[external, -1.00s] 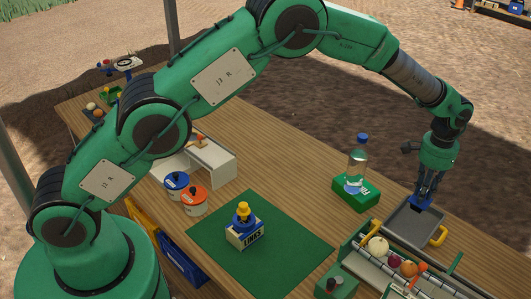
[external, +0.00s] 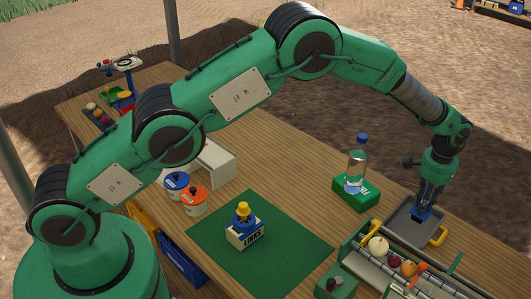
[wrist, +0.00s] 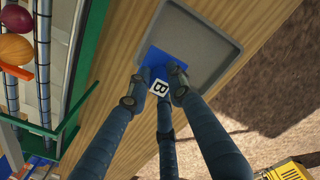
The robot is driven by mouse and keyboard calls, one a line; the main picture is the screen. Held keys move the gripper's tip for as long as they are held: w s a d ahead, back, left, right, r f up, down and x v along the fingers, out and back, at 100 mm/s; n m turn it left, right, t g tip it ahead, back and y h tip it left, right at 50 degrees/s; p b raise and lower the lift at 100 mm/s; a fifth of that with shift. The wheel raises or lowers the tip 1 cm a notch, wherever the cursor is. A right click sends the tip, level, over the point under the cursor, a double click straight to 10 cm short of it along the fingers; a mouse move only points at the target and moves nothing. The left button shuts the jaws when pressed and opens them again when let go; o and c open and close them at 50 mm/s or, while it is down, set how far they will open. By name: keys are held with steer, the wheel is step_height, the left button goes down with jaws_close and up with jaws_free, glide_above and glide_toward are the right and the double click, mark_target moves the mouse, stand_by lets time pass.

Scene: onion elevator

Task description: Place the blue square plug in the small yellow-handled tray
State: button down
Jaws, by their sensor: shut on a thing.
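The blue square plug (external: 421,214) is held between the fingers of my gripper (external: 427,204). The grey tray (external: 400,228) with yellow handles lies on the table at the right. The plug is low over the tray; I cannot tell whether it touches the floor. In the wrist view, my gripper (wrist: 162,92) is shut on the plug (wrist: 168,62), which has a white face marked B. The plug overlaps the left part of the tray (wrist: 212,38) there. The fingers hide part of the plug.
A green-framed roller rack (external: 440,283) with onions and other round produce stands just in front of the tray. A clear bottle (external: 356,170) on a green box (external: 355,195) stands to its left. A toy-like figure (external: 243,226) stands on a green mat (external: 290,255).

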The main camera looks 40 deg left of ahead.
steer(key=shift+f, duration=3.1)
steer(key=shift+f, duration=1.9)
steer(key=shift+f, duration=0.2)
steer(key=c, duration=1.6)
jaws_free()
steer(key=shift+o, duration=0.2)
steer(key=shift+r, duration=0.25)
step_height(320, 180, up, 12)
steer(key=shift+f, duration=0.1)
